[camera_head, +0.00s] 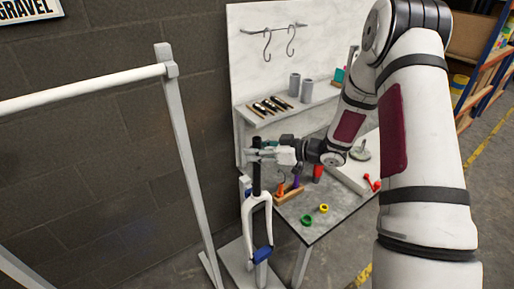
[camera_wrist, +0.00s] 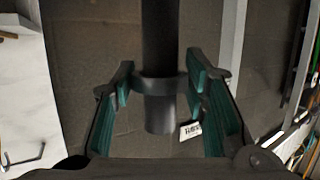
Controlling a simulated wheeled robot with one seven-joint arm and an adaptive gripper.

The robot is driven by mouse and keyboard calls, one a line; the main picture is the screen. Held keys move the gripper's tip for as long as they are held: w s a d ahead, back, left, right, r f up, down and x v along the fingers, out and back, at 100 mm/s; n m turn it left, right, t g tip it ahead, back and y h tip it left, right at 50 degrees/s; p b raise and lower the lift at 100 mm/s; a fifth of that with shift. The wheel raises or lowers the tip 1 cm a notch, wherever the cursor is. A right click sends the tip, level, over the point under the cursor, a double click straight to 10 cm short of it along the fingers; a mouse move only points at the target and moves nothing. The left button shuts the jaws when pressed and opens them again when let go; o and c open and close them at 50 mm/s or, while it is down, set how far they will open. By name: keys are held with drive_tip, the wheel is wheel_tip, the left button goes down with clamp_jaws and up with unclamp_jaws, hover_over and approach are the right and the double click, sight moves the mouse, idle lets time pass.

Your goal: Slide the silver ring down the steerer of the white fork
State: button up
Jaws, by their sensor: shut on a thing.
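The white fork (camera_head: 249,208) stands upright in front of the workbench, a blue piece at its lower end. Its dark steerer (camera_head: 257,182) rises from the crown; the steerer also fills the upper middle of the wrist view (camera_wrist: 160,40), its end showing below the ring. My gripper (camera_head: 264,155) reaches in from the right near the steerer's top.
The workbench (camera_head: 318,222) beside the fork holds a green ring (camera_head: 306,220), a yellow ring (camera_head: 323,208) and a wooden block with coloured tools (camera_head: 290,195). A shelf (camera_head: 285,113) stands behind. A white rail frame (camera_head: 185,160) stands left of the fork.

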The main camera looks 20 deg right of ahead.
idle(0.4)
drive_tip(key=b, duration=0.2)
hover_over(257, 188)
drive_tip(key=w, duration=0.1)
drive_tip(key=shift+w+d+f, duration=0.1)
drive_tip(key=shift+d+f, duration=0.05)
drive_tip(key=shift+f, duration=1.35)
drive_tip(key=shift+d+f, duration=0.1)
drive_tip(key=shift+f, duration=1.4)
drive_tip(key=shift+f, duration=0.1)
drive_tip(key=shift+f+b, duration=1.15)
drive_tip(key=shift+f, duration=1.75)
drive_tip(key=shift+f, duration=0.1)
drive_tip(key=shift+f+b, duration=0.95)
drive_tip(key=shift+f, duration=1.2)
drive_tip(key=shift+f, duration=0.6)
